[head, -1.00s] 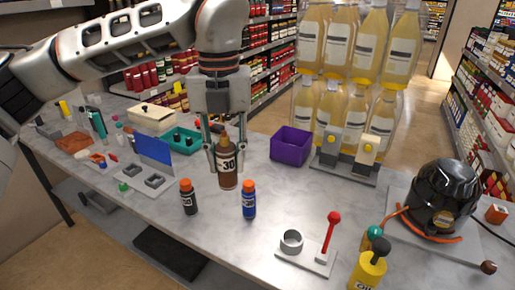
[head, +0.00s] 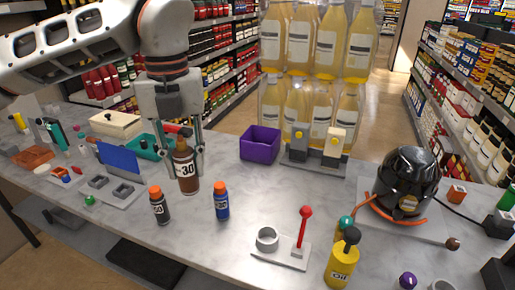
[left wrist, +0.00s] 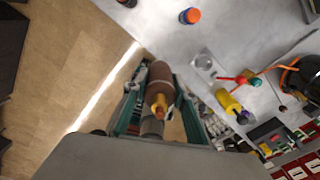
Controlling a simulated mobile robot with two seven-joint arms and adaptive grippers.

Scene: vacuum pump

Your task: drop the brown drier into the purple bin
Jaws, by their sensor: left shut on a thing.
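The brown drier (head: 186,170) is a brown bottle with a white label, tilted slightly. My left gripper (head: 185,172) is shut on it, with one finger on each side; whether its base clears the table is hard to tell. In the left wrist view the brown bottle (left wrist: 159,83) lies between the fingers (left wrist: 157,95). The purple bin (head: 260,145) is an open box on the table, right of the held bottle and apart from it. My right gripper is not in view.
A black-labelled bottle (head: 159,208) and a blue bottle (head: 221,202) stand in front of the held bottle. A teal tray (head: 148,147) and blue panel (head: 119,159) are to its left. The pump fixture (head: 315,155) stands right of the bin. Bare table lies between bottle and bin.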

